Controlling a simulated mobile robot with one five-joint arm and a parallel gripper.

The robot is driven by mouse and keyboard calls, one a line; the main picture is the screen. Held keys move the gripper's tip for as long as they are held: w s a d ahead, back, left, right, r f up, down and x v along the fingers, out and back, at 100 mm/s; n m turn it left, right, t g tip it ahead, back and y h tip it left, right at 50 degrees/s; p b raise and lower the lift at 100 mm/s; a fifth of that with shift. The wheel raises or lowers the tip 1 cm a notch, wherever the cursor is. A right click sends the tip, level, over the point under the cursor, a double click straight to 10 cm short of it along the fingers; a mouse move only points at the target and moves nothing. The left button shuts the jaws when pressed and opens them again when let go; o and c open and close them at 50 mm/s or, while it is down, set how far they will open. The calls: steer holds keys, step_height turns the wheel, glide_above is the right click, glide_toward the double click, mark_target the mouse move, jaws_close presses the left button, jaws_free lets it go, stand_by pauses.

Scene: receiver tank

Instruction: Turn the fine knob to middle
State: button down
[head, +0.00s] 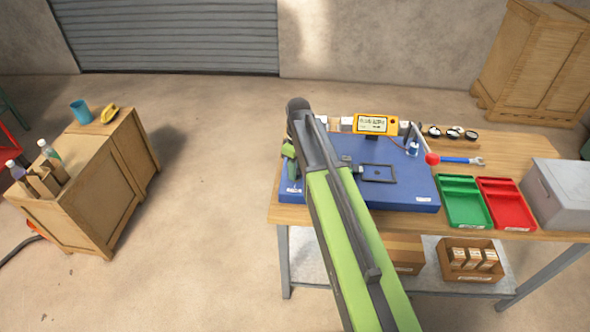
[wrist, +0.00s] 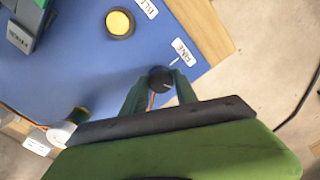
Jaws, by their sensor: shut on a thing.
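The fine knob (wrist: 160,79) is a round black knob on the blue panel (wrist: 100,70), beside a white label reading FINE. My gripper (wrist: 159,88) has one green finger on each side of the knob and is shut on it. A thin white line runs from near the knob toward the label. In the head view my green arm reaches over the left part of the blue panel (head: 410,191) and hides the knob and the gripper tips.
In the wrist view a yellow button (wrist: 119,23) sits near the knob. On the bench are a yellow meter (head: 376,124), a lever with a red ball (head: 432,158), a green tray (head: 463,207), a red tray (head: 507,210) and a grey box (head: 560,193).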

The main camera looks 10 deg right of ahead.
steer(key=n, duration=0.6)
steer(key=shift+w+n, duration=0.2)
steer(key=shift+n, duration=0.1)
steer(key=n, duration=0.5)
steer(key=shift+n, duration=0.3)
steer(key=c, duration=0.9)
jaws_free()
steer(key=shift+c, duration=0.2)
step_height(320, 180, up, 17)
steer(key=p, duration=1.7)
steer(key=shift+w+r, duration=0.2)
steer(key=shift+w, duration=0.05)
